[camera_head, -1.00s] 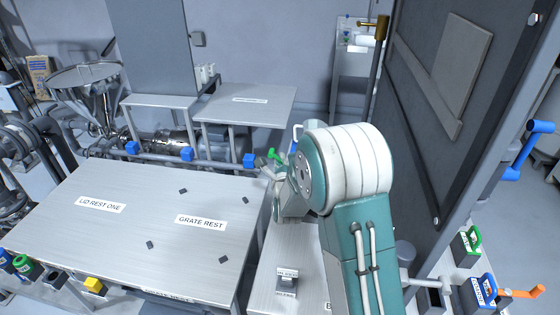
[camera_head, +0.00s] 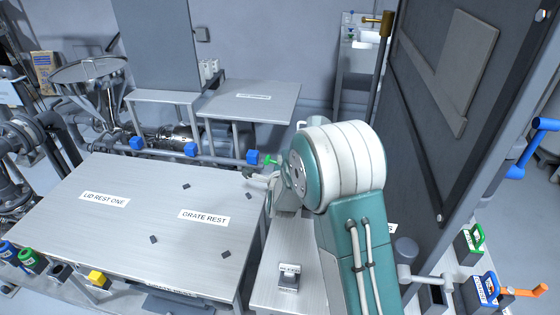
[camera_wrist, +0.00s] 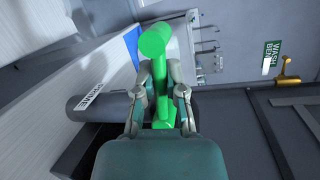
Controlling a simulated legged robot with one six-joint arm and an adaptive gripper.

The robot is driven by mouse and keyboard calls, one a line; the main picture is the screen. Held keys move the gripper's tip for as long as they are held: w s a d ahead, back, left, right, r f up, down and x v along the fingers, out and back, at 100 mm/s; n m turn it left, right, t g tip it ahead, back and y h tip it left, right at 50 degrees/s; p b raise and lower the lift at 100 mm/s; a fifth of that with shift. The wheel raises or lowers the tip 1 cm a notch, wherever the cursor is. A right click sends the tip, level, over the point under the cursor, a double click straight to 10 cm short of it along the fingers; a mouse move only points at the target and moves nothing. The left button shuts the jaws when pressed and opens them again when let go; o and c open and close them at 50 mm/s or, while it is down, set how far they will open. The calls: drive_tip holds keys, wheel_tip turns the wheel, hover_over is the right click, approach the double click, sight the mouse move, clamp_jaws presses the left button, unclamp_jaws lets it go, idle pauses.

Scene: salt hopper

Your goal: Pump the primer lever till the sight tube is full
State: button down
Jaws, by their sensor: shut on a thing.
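A bright green lever (camera_wrist: 158,80) with a round knob end stands between the fingers of my gripper (camera_wrist: 160,90) in the wrist view. The fingers are shut on its shaft, with the knob beyond the fingertips. In the head view the lever's green end (camera_head: 269,160) shows just left of my arm, beyond the far right corner of the GRATE REST table. My gripper (camera_head: 256,176) is partly hidden there by my own wrist. I cannot make out the sight tube or its level in either view.
The steel table (camera_head: 130,225) marked LID REST ONE and GRATE REST lies left of my arm. A pipe with blue fittings (camera_head: 191,149) runs behind it. A tall dark panel (camera_head: 450,130) stands close on the right. A dark labelled cylinder (camera_wrist: 95,106) lies beside my gripper.

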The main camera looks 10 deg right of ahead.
drive_tip(key=shift+a+f+n, duration=0.15)
drive_tip(key=shift+f+n, duration=0.4)
drive_tip(key=shift+n, duration=0.25)
drive_tip(key=c, duration=0.7)
unclamp_jaws()
drive_tip(key=v, duration=1.1)
drive_tip(key=shift+s+a+r, duration=0.2)
drive_tip(key=shift+s+a, duration=0.1)
drive_tip(key=shift+s, duration=0.05)
drive_tip(key=shift+r, duration=0.15)
